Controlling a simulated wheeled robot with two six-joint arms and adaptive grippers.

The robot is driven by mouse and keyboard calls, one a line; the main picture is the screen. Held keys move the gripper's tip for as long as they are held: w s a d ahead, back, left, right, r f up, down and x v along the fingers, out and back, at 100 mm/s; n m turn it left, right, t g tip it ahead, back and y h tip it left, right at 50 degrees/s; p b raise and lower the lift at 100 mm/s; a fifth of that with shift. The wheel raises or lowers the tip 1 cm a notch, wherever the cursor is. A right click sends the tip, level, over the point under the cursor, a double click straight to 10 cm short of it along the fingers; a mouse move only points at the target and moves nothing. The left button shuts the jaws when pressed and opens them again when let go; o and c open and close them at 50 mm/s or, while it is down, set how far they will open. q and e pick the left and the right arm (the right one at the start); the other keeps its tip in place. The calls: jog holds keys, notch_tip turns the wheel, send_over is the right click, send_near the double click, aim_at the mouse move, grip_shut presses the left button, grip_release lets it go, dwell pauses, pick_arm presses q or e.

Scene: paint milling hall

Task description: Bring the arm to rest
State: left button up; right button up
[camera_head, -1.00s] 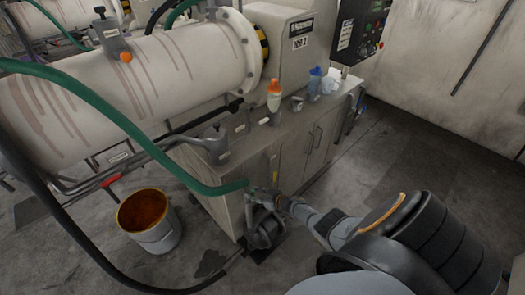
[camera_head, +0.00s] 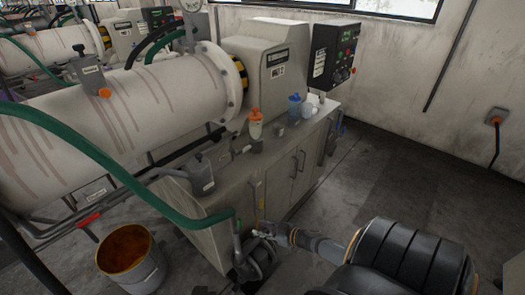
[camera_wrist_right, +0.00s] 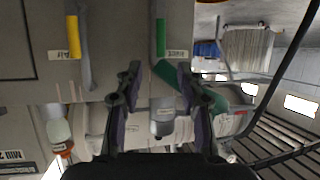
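My right arm reaches in from the lower right of the head view. Its gripper (camera_head: 262,231) is small there, in front of the mill's grey cabinet (camera_head: 225,240), near the lower end of a green hose (camera_head: 110,165). In the right wrist view the two dark fingers of the right gripper (camera_wrist_right: 158,78) stand apart, with nothing held between them. The cabinet front, with yellow (camera_wrist_right: 73,37) and green handles (camera_wrist_right: 160,38), lies close by. My left arm and gripper are not in view.
A bucket of orange-brown paint (camera_head: 126,250) stands on the floor at left. A bottle with an orange cap (camera_head: 255,124), a blue-topped bottle (camera_head: 295,110) and a grey jug (camera_head: 201,175) stand on the cabinet top. The floor (camera_head: 400,180) right of the cabinet is clear.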

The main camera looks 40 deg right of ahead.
dwell(0.3)
jog(key=s+d+f+m+g+h, duration=0.1)
jog(key=s+f+m+g+h, duration=0.3)
jog(key=s+f, duration=1)
jog(key=s+a+f+g, duration=0.2)
jog(key=s+a+f, duration=0.2)
jog(key=s, duration=0.2)
jog(key=s+a+f+n+g, duration=0.1)
jog(key=s+a+f+g, duration=0.2)
jog(key=s, duration=0.4)
jog(key=s+a+f+g, duration=0.2)
jog(key=s+a+f, duration=0.3)
jog(key=s+f, duration=0.1)
jog(key=shift+s+f+g+h, duration=0.3)
jog(key=shift+s+g, duration=0.1)
jog(key=shift+s, duration=0.2)
jog(key=shift+d, duration=0.1)
